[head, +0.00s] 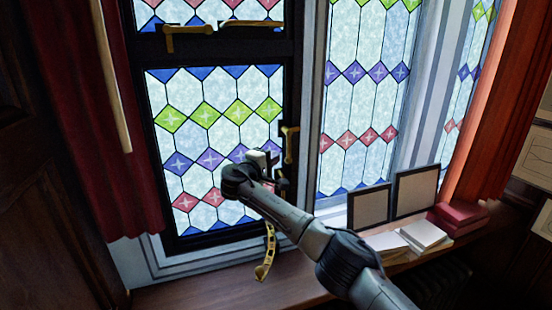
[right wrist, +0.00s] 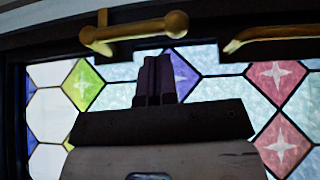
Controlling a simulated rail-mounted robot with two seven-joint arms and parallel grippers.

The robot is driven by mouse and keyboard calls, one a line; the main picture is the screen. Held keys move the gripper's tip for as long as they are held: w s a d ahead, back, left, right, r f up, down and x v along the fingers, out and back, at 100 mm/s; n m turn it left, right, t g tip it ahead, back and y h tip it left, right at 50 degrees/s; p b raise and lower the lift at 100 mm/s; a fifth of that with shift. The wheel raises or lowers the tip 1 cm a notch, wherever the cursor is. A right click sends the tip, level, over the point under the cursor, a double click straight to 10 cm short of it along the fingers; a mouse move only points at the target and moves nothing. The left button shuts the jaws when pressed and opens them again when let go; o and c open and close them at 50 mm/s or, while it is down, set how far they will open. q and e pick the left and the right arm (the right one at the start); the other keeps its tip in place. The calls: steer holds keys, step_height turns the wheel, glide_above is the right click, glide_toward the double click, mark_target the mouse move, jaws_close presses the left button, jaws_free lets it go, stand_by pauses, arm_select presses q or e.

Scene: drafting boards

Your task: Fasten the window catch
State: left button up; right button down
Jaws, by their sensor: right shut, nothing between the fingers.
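The window has a black-framed leaded casement (head: 157,150) with coloured diamonds. A brass catch (head: 290,143) with a rounded knob is on its right-hand frame. In the right wrist view the catch (right wrist: 128,34) lies beyond and slightly left of my fingertips. My right gripper (head: 276,160) is at the casement's right side, just below the catch. Its fingers (right wrist: 158,62) are shut and empty, and appear apart from the catch. The hand hides part of the frame. A curved brass stay (head: 266,255) hangs at the casement's lower right. My left gripper is out of view.
More brass fittings (head: 187,35) are on the upper pane's lower frame. Two dark-framed panels (head: 415,192), white papers or books (head: 424,233) and red books (head: 460,214) stand on the sill at right. Red curtains (head: 80,110) flank the window. The left sill is clear.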

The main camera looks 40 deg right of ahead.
steer(key=w+b+v, duration=0.2)
steer(key=b+v, duration=0.2)
steer(key=v, duration=0.7)
steer(key=shift+s+a+r, duration=0.25)
steer(key=shift+s+a, duration=0.1)
steer(key=shift+s, duration=0.05)
